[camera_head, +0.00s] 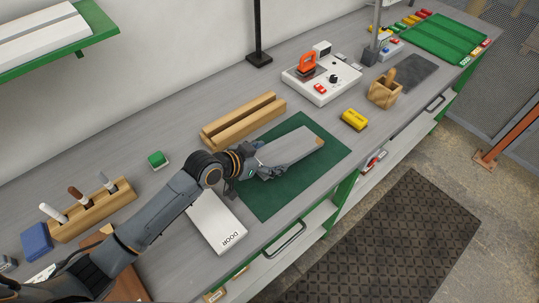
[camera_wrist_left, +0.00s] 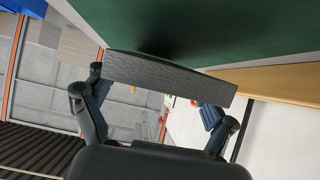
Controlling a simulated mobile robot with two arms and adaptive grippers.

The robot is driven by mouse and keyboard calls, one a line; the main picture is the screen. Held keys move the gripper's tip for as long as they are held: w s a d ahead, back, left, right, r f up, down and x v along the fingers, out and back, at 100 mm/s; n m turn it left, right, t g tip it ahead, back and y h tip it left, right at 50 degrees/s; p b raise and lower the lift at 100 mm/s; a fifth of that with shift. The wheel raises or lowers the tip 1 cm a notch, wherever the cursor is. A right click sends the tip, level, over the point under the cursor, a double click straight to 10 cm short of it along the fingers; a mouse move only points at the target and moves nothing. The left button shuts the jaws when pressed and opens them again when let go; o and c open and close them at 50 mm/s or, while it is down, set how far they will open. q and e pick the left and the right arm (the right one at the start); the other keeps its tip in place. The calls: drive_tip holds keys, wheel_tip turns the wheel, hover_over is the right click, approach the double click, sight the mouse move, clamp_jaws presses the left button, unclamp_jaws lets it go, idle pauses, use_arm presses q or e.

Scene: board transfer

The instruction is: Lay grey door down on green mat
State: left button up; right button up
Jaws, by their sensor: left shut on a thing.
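The grey door (camera_head: 292,147) is a flat grey panel over the dark green mat (camera_head: 262,200) on the bench, in the head view. My left gripper (camera_head: 254,167) is shut on its near left end. In the left wrist view the grey door (camera_wrist_left: 170,76) shows edge-on between the fingers of my left gripper (camera_wrist_left: 158,92), with the green mat (camera_wrist_left: 245,30) close by and a dark shadow on it. I cannot tell whether the door touches the mat. My right gripper is not in view.
A white panel marked DOOR (camera_head: 215,223) lies left of the mat. A slotted wooden block (camera_head: 243,120) stands behind it. A yellow block (camera_head: 354,119), a wooden caddy (camera_head: 384,95) and a white control box (camera_head: 322,89) stand to the right.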

use_arm(q)
drive_tip(key=shift+f, duration=0.15)
idle(0.5)
drive_tip(key=o, duration=1.2)
drive_tip(key=c, duration=1.1)
drive_tip(key=shift+c, duration=0.2)
drive_tip(key=shift+s+a+p, duration=0.45)
drive_tip(key=shift+s+a, duration=0.6)
drive_tip(key=shift+s, duration=0.1)
